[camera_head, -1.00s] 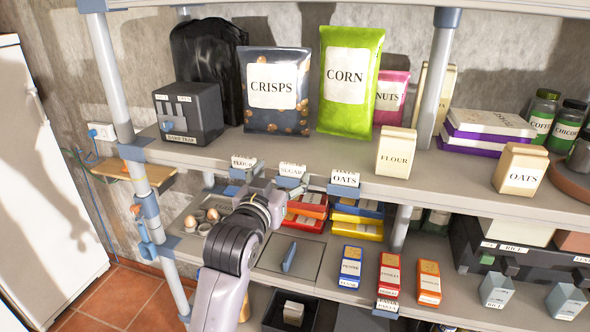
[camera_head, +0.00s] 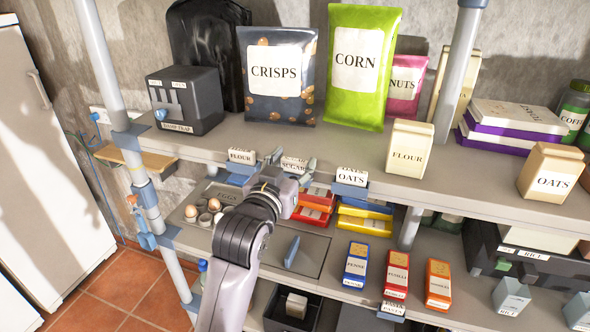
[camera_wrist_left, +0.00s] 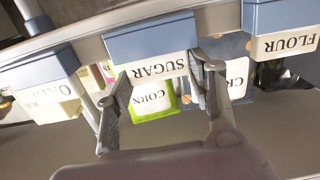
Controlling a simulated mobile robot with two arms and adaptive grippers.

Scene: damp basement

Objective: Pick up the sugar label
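The sugar label (camera_head: 294,163) is a white card in a blue-grey holder on the front edge of the upper shelf, between the flour label (camera_head: 241,156) and the oats label (camera_head: 351,176). In the left wrist view the sugar label (camera_wrist_left: 158,66) appears upside down below its blue holder (camera_wrist_left: 150,40). My left gripper (camera_head: 291,165) is open at the label, one finger toward each side. In the wrist view the fingers of my left gripper (camera_wrist_left: 158,82) are apart with the label's lower edge between them; I cannot tell whether they touch it. My right gripper is out of view.
The upper shelf (camera_head: 330,150) holds a crisps bag (camera_head: 277,85), a corn bag (camera_head: 358,65) and a flour box (camera_head: 409,147). Below are red boxes (camera_head: 313,207), yellow boxes (camera_head: 363,222), a pasta row and eggs (camera_head: 191,211). The flour and oats holders flank the gripper closely.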

